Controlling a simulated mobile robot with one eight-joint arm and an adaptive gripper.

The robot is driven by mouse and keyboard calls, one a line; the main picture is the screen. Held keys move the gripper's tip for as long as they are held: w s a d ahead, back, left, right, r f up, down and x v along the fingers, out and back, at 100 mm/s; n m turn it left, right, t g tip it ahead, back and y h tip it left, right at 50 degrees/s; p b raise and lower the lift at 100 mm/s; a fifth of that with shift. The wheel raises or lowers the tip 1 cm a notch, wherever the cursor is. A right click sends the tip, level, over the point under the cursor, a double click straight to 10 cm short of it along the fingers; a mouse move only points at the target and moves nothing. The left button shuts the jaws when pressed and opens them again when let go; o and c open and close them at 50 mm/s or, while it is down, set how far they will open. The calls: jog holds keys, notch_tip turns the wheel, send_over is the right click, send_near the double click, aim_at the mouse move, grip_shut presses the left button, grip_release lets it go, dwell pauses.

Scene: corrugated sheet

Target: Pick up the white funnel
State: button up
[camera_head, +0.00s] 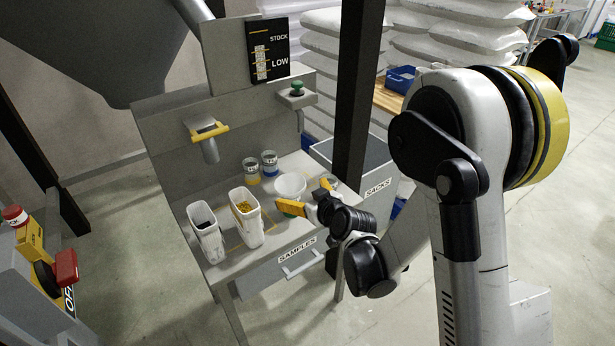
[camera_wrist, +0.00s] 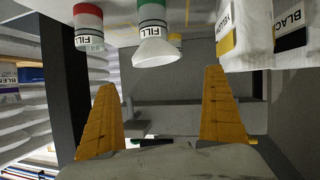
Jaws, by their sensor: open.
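The white funnel (camera_head: 290,184) stands wide mouth up on the bench shelf, on a green-banded jar (camera_head: 291,207). In the wrist view, which looks upside down, the funnel (camera_wrist: 157,52) sits on the jar marked FILL with a green band (camera_wrist: 152,14). My gripper (camera_head: 300,195) is open, with its yellow fingers by the funnel in the head view. In the wrist view the gripper (camera_wrist: 160,80) has its fingers spread to either side, and the funnel shows beyond the gap, apart from both fingers. My gripper partly hides the jar in the head view.
A red-banded FILL jar (camera_wrist: 88,27) stands beside the green one. Two white tubs stand left of the funnel, one with yellow contents (camera_head: 246,231) and one with black (camera_head: 208,243). Two small jars (camera_head: 269,163) stand behind. A dark post (camera_head: 356,110) rises close to the right.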

aim_at(292, 186)
jog(key=x, duration=0.1)
jog(key=b+x, duration=0.1)
jog(key=x, duration=0.1)
jog(key=f+x, duration=0.1)
jog(key=x, duration=0.1)
jog(key=shift+w+d, duration=0.15)
jog(key=b+x, duration=0.3)
jog(key=x, duration=0.3)
jog(key=shift+w+d, duration=0.15)
jog(key=shift+w, duration=0.05)
jog(key=shift+r, duration=0.1)
jog(key=c, duration=1)
